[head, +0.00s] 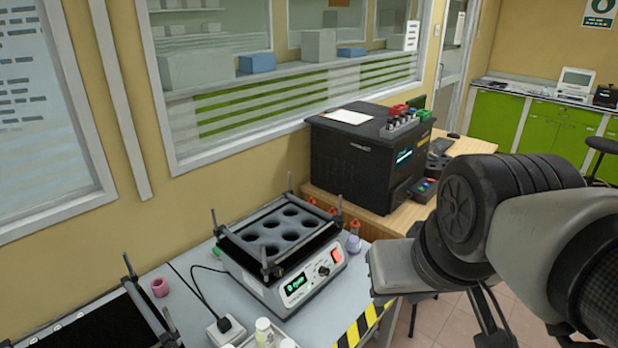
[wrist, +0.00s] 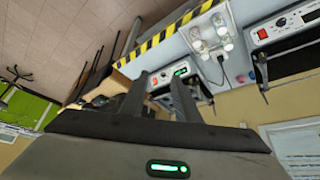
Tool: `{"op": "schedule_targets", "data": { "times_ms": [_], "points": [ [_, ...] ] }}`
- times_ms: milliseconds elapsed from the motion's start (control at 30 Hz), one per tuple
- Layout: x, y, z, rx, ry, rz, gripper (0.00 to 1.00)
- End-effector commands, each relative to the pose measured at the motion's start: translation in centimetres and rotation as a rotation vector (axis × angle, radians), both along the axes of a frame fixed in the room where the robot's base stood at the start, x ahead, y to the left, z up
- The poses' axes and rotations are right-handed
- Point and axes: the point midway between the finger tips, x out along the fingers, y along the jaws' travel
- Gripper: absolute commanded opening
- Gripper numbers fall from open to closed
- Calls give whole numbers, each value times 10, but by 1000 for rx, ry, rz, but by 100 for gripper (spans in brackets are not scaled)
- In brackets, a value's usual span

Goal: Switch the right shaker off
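The right shaker (head: 285,255) stands on the grey bench in the head view, with a black rack of round holes on top. Its front has a lit green display (head: 297,284), a knob (head: 323,271) and a red switch (head: 337,257). In the wrist view its front, with the green display (wrist: 183,70), shows beyond and between the fingers. My gripper (wrist: 158,78) is open and empty, apart from the shaker. In the head view my arm is at the right, and the fingertips cannot be made out clearly.
A second shaker (head: 95,322) is cut off at the lower left; it shows in the wrist view (wrist: 285,35) with a dark display. Bottles (head: 265,332), a plug (head: 225,330) and a pink ring (head: 160,287) are nearby. A black analyser (head: 350,165) stands behind. Yellow-black tape (head: 362,325) marks the bench edge.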

Motion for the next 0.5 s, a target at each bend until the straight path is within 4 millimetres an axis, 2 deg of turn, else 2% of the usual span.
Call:
{"op": "schedule_targets", "data": {
  "times_ms": [33, 133, 167, 500],
  "points": [
    [0, 0, 0, 0, 0, 0, 20],
    [0, 0, 0, 0, 0, 0, 3],
    [0, 0, 0, 0, 0, 0, 0],
    [0, 0, 0, 0, 0, 0, 0]
  ]
}}
